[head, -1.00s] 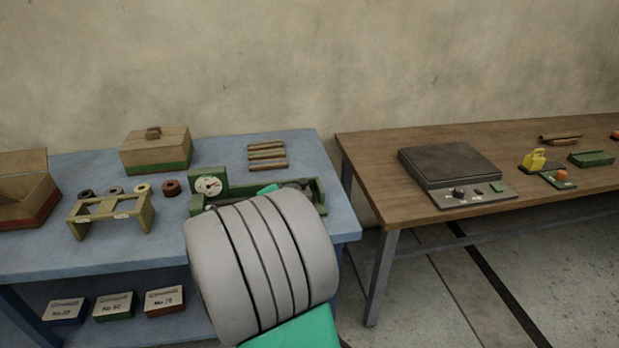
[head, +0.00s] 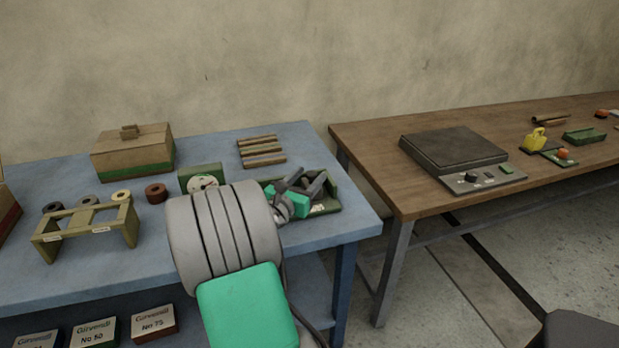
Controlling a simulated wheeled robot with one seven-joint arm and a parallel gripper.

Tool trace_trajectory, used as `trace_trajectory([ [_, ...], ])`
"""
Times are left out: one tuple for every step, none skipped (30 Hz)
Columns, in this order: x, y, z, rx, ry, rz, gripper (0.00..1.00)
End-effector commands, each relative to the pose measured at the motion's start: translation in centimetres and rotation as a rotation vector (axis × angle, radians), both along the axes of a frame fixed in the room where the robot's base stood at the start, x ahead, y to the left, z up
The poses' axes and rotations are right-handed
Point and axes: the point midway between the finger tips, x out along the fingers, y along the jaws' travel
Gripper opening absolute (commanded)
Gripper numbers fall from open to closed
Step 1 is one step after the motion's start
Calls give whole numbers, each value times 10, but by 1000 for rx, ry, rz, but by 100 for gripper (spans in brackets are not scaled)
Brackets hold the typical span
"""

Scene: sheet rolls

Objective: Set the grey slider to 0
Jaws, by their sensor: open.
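I cannot clearly make out a grey slider in the head view. A dark flat plate device (head: 452,150) stands on the wooden table, and its grey front panel (head: 480,188) carries a dark knob (head: 471,177), a small part too small to identify and a green button (head: 507,169). My grey and green arm hides part of this device. I cannot tell whether the fingers touch it.
A ring stand (head: 85,228), a lidded box (head: 133,163) and some bars (head: 262,151) share the blue table (head: 235,150). A yellow item (head: 535,139) and a green tray (head: 585,135) lie right of the plate device. A gap separates the two tables.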

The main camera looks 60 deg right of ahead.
Motion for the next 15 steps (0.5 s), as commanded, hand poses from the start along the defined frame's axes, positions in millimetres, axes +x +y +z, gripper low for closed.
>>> trace_trajectory([
  [0,0,-12,0,-1,0,52],
  [0,0,-13,0,-1,0,52],
  [0,0,-18,0,-1,0,52],
  [0,0,-19,0,-1,0,52],
  [0,0,-19,0,-2,0,52],
  [0,-1,-19,0,-2,0,52],
  [0,-3,-19,1,-3,-1,52],
  [0,-6,-19,1,-3,-1,52],
  [0,-11,-19,2,-1,-2,52],
  [-1,-16,-18,1,-2,-3,52],
  [-1,-21,-18,1,-3,-3,52],
  [-2,-29,-18,1,-3,-4,52],
  [-1,-36,-19,1,-3,-4,52],
  [-1,-42,-18,2,-3,-4,52],
  [-1,-50,-18,1,-3,-4,52],
])
